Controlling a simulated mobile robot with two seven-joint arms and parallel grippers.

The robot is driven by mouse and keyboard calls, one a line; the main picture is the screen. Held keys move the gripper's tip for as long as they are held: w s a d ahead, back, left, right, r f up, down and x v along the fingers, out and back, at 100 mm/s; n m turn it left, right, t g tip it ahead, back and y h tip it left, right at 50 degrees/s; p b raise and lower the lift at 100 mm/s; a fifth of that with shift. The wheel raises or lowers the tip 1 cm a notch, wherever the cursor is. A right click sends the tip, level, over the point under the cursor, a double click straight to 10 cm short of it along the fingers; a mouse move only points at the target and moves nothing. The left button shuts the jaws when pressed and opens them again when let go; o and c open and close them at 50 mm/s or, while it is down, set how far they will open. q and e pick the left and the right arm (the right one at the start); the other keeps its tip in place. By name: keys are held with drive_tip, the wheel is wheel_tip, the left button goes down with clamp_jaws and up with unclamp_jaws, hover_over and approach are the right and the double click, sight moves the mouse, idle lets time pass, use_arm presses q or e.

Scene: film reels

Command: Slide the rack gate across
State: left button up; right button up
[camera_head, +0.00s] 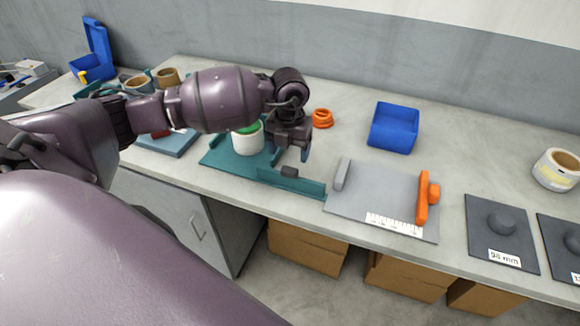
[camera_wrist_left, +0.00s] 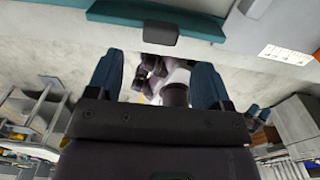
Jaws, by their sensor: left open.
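The teal rack (camera_head: 214,156) lies on the bench at the middle left, with a white roll with a green top (camera_head: 247,138) on it. Its low teal gate (camera_head: 308,188) runs along the front side and bears a small dark handle (camera_head: 290,171). The gate (camera_wrist_left: 205,26) and its handle (camera_wrist_left: 160,33) also show at the top of the left wrist view. My left gripper (camera_head: 304,153) is open and empty, just above and behind the handle. In the wrist view its blue-grey fingers (camera_wrist_left: 157,85) stand apart, with the handle beyond them. My arm hides part of the rack.
A grey plate with an orange stop (camera_head: 422,198) lies right of the gate. Behind are an orange ring (camera_head: 322,118) and a blue bin (camera_head: 394,128). Dark pads (camera_head: 501,222) and a roll (camera_head: 556,170) are at right. The bench's front edge runs close to the gate.

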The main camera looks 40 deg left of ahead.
sight(289, 169)
use_arm(q)
drive_tip(key=shift+f, duration=3.1)
drive_tip(key=shift+c, duration=0.3)
